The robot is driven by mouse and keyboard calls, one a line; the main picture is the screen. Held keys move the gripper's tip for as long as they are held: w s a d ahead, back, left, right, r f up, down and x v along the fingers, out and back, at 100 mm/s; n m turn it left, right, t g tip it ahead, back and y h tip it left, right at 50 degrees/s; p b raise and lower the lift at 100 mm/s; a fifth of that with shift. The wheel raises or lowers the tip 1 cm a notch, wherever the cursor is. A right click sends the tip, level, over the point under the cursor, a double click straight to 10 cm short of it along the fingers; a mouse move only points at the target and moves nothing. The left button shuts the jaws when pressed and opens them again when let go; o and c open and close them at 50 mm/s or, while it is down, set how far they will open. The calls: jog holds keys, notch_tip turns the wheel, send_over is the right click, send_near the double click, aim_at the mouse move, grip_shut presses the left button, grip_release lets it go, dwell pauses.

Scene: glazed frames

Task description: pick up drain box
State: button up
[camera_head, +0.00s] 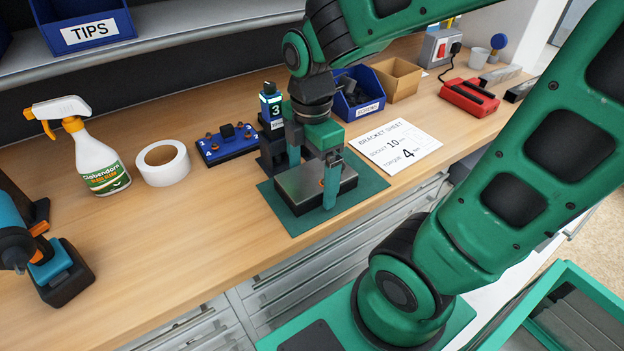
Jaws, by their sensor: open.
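What looks like the drain box (307,185), a low dark box with a grey metal top, lies on a green mat (290,221) near the front edge of the workbench. My gripper (313,174) points down over it and is open. One green finger is in front of the box's near side, and the other is toward its far side. The far fingertip is partly hidden, and I cannot tell whether either finger touches the box.
A dark stand with a device marked 3 (271,106) is close behind the box. A bracket sheet (396,149) lies to the right, with a blue screws bin (357,107) behind. A tape roll (162,163), spray bottle (90,150) and drill (40,255) are left.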

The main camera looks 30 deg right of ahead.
aim_at(311, 177)
jog(key=shift+c, duration=0.3)
jog(key=c, duration=1.5)
jog(key=shift+o, duration=0.2)
jog(key=shift+r, duration=4.55)
